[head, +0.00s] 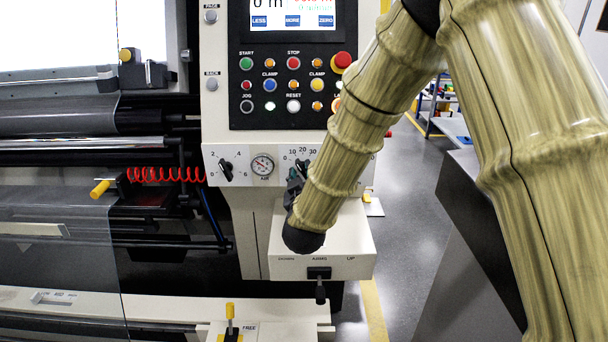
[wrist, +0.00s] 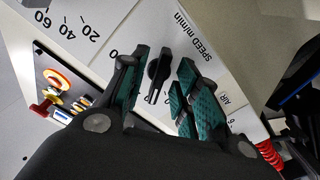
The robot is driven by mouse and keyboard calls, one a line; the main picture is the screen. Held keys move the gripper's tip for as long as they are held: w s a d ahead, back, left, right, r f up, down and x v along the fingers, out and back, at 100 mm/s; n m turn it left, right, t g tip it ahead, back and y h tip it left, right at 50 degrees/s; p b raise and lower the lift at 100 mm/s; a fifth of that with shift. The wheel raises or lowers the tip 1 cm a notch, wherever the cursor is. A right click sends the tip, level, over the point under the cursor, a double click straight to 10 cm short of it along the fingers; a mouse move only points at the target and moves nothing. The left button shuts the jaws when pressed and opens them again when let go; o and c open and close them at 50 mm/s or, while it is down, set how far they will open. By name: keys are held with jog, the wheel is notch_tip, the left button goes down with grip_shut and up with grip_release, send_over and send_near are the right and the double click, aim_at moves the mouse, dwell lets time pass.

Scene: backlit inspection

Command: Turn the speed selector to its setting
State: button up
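The speed selector is a black bar-shaped knob (wrist: 157,75) on a pale panel in the wrist view, beside the printed "SPEED m/min" and a scale of numbers. My gripper (wrist: 163,100) has teal ridged pads, one finger on each side of the knob. The fingers are apart, with panel showing between pads and knob, so it looks open around the knob without gripping it. I cannot tell which number the knob points to. In the head view my gripper (head: 294,180) is at the panel's lower strip, and my arm hides much of the selector and its scale.
Left of the selector are a round air gauge (head: 263,165) and another black knob (head: 226,169). Above is a button panel (head: 290,88) with a red stop button (head: 343,60). Below, a white box (head: 345,240) carries a black lever (head: 320,287).

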jog(key=shift+w, duration=0.2)
grip_shut()
jog(key=shift+m, duration=0.3)
jog(key=m+b, duration=0.2)
jog(key=m, duration=0.3)
jog(key=shift+a+f+b, duration=0.1)
jog(key=shift+b, duration=0.2)
jog(key=shift+a+m+b, duration=0.1)
jog(key=shift+m+b, duration=1.1)
jog(key=shift+m, duration=1.9)
